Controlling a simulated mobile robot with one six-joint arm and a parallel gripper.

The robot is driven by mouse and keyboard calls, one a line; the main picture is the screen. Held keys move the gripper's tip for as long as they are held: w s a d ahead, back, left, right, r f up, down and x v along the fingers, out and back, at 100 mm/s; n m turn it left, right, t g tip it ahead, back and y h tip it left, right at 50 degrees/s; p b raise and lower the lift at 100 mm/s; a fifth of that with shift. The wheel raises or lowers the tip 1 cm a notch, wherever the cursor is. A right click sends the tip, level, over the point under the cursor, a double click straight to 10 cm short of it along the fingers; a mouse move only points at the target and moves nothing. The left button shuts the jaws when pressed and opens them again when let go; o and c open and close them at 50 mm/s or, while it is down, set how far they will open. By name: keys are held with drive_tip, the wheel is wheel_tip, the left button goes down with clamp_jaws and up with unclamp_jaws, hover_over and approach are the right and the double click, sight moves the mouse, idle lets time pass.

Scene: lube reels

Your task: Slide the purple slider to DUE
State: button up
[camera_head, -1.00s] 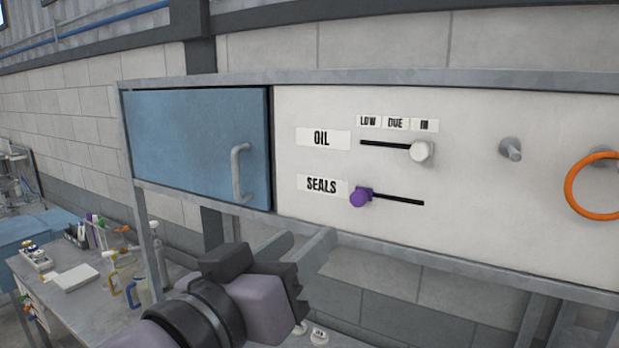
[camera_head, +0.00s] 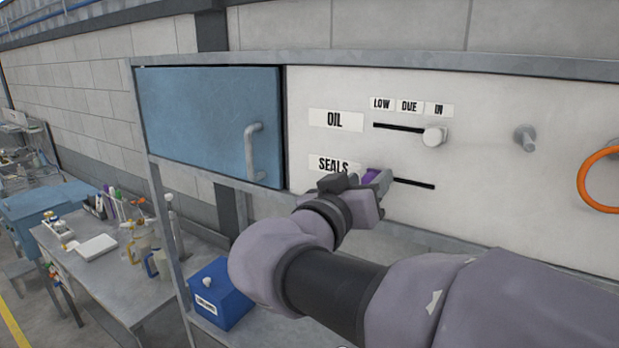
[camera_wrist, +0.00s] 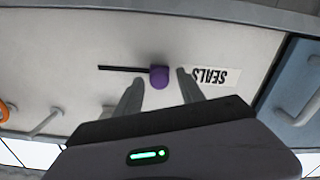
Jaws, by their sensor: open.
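The purple slider (camera_head: 371,176) sits at the left end of the SEALS slot, under the LOW label (camera_head: 381,104). In the wrist view, which is upside down, the purple slider (camera_wrist: 159,77) lies between the two open fingers of my gripper (camera_wrist: 159,95), near their tips. I cannot tell whether either finger touches it. In the head view my gripper (camera_head: 367,183) is at the slider and partly covers it. The DUE label (camera_head: 409,106) is above, between LOW and IN. The black SEALS slot (camera_head: 415,184) runs clear to the right of the slider.
The white OIL slider (camera_head: 435,136) stands at the right end of the upper slot. A metal peg (camera_head: 525,138) and an orange ring (camera_head: 601,180) are further right. A blue cabinet door (camera_head: 205,115) with a handle is left. A blue box (camera_head: 222,296) stands below.

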clamp_jaws()
idle(1.3)
